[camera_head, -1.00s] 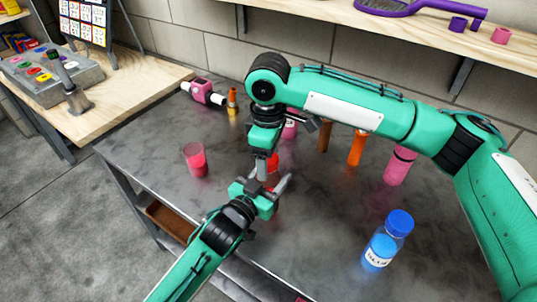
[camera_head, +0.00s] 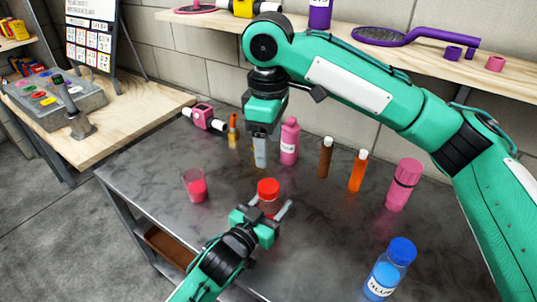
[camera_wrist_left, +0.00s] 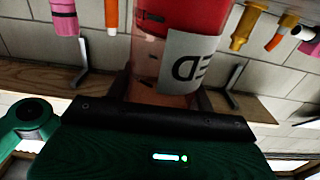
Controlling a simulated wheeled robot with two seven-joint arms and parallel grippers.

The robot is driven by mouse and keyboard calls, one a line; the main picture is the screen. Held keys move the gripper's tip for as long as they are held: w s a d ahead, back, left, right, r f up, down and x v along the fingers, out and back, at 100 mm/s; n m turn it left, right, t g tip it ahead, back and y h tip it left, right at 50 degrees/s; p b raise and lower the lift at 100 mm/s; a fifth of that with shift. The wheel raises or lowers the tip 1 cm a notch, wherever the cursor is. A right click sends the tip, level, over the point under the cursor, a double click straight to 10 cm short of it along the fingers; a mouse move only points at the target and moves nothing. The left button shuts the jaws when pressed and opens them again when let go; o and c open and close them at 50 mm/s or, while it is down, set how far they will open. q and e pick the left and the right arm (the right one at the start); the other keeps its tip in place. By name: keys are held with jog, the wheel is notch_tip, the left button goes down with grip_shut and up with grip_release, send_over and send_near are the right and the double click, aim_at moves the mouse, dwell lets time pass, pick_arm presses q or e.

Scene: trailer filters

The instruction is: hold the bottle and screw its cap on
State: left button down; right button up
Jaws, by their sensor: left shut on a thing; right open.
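A bottle with red contents and a white label reading RED shows upside down in the left wrist view (camera_wrist_left: 180,45). My left gripper (camera_head: 270,209) is shut around it. In the head view its red cap (camera_head: 268,187) sits on top of the bottle, whose body is mostly hidden by the gripper. How tightly the cap sits cannot be told. My right gripper (camera_head: 260,156) points down behind the cap, apart from it, with nothing seen in it. Its jaws are open, though the gap hardly shows from this side.
A glass of red liquid (camera_head: 195,187) stands left on the grey table (camera_head: 150,170). A blue bottle (camera_head: 385,275) stands front right. Pink (camera_head: 289,142), brown (camera_head: 325,157), orange (camera_head: 358,170) and larger pink (camera_head: 403,185) containers line the back. A shelf (camera_head: 225,20) runs above.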

pick_arm(q)
jog(key=shift+c, duration=2.3)
grip_release()
jog(key=b+v, duration=0.1)
jog(key=v, duration=1.2)
jog(key=shift+s+a, duration=0.25)
jog(key=shift+s, duration=0.1)
